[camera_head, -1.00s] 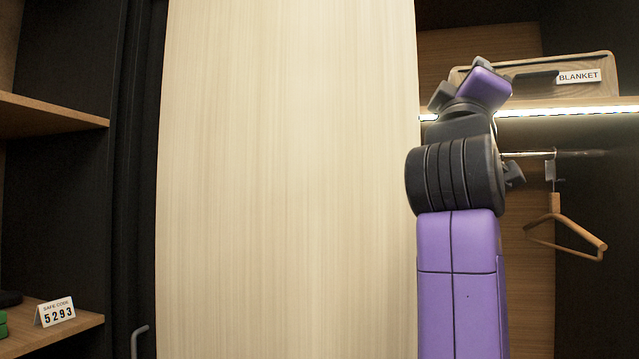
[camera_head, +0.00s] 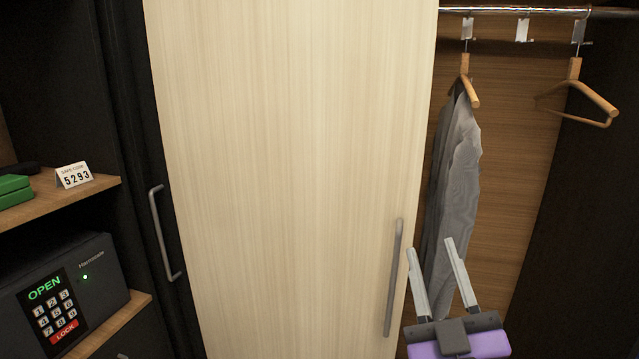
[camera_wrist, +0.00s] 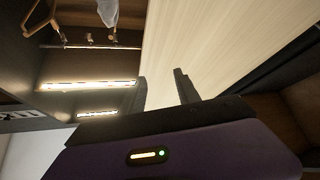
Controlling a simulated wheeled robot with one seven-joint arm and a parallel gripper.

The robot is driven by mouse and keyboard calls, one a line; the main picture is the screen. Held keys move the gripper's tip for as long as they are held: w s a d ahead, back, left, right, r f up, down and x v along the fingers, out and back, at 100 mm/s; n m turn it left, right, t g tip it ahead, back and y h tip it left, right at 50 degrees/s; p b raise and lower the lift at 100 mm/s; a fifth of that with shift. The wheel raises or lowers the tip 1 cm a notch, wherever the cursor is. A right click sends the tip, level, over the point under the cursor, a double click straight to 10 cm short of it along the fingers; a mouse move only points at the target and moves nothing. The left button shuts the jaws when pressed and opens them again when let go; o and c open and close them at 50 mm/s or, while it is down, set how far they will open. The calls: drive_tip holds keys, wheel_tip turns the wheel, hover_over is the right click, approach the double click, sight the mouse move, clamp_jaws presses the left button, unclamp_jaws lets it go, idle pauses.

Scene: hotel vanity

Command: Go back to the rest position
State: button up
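My gripper (camera_head: 437,277) is at the lower right of the head view, in front of the open right part of the wardrobe. Its two fingers are spread apart, with nothing between them. It is close to the right edge of the pale wooden door (camera_head: 290,150) and its long handle (camera_head: 393,278). In the wrist view the gripper (camera_wrist: 160,84) also shows two separate fingers, with the pale door behind them.
A grey garment (camera_head: 452,190) hangs behind my gripper, and a bare wooden hanger (camera_head: 590,90) hangs to its right. At left are a safe (camera_head: 70,290) reading OPEN, a code card (camera_head: 74,175) and a green object (camera_head: 14,190). Another handle (camera_head: 163,235) is left of the door.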

drive_tip(key=s+d+f+m+g, duration=0.1)
drive_tip(key=s+f+m+g, duration=0.1)
drive_tip(key=s+f, duration=0.7)
drive_tip(key=s+d+f+m+g+b, duration=0.1)
drive_tip(key=s+f+g, duration=0.3)
drive_tip(key=s+f, duration=0.5)
drive_tip(key=s+d+f+m+g+h+b, duration=0.1)
drive_tip(key=s+f, duration=0.9)
drive_tip(key=s, duration=1)
drive_tip(key=shift+s+d+m+g, duration=0.2)
drive_tip(key=shift+d+m+g, duration=0.35)
drive_tip(key=shift+m+g, duration=0.6)
drive_tip(key=shift+c, duration=0.5)
